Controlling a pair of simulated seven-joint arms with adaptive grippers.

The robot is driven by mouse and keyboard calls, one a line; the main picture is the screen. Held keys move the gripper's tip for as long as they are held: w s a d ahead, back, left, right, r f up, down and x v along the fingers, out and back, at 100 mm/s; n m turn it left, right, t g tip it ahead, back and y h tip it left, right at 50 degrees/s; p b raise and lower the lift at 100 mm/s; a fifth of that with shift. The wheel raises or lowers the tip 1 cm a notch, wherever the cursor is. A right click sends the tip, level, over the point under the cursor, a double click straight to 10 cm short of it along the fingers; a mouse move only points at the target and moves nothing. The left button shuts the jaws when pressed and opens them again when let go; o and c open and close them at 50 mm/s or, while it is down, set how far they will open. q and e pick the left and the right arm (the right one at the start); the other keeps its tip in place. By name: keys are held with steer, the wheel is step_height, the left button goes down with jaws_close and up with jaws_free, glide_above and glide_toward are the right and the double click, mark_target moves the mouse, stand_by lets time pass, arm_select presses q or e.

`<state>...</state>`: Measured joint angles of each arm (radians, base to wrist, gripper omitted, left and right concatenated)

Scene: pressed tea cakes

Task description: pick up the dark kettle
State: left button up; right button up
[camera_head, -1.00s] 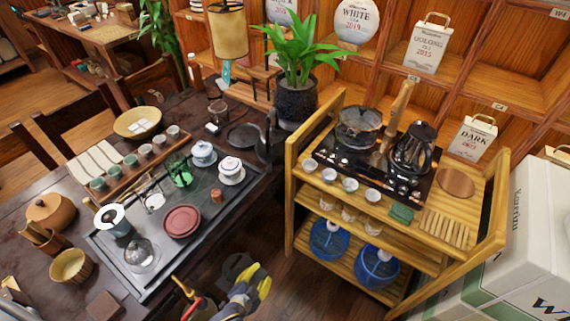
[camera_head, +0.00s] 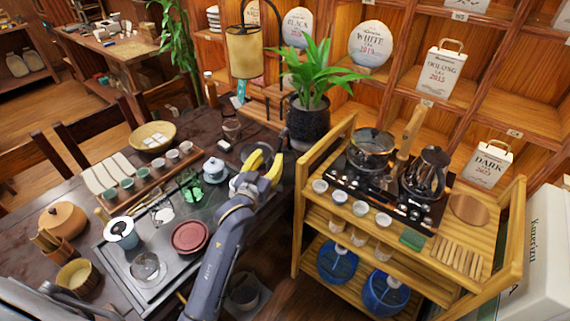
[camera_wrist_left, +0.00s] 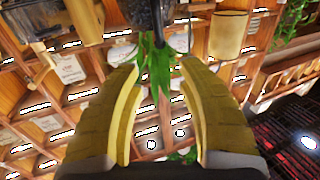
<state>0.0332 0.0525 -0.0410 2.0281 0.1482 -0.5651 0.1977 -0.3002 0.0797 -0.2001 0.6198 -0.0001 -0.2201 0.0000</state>
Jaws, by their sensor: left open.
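A dark kettle (camera_head: 273,130) stands at the table's right end beside the potted plant. Its handle shows above my left gripper, and most of its body is hidden behind the gripper. My left gripper (camera_head: 262,164) is open, with yellow fingers, in front of the kettle over the table's right end. In the left wrist view the open fingers (camera_wrist_left: 157,105) frame plant leaves, with nothing held between them. A dark curved shape there may be the kettle's handle; I cannot tell. Another black and glass kettle (camera_head: 425,172) sits on the cart's stove. My right gripper is not in view.
The potted plant (camera_head: 308,122) stands close behind the gripper. The wooden cart (camera_head: 312,165) is to the right. The tea tray (camera_head: 165,280) with cups, a lidded bowl (camera_head: 215,169) and a red dish (camera_head: 190,236) lies under and left of my arm.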

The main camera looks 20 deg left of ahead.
mark_target(282, 135)
arm_select(q)
steer(key=w, duration=1.4)
steer(key=shift+w+d, duration=0.25)
steer(key=shift+w, duration=0.05)
steer(key=shift+o, duration=0.3)
jaws_close()
steer(key=shift+r, duration=0.1)
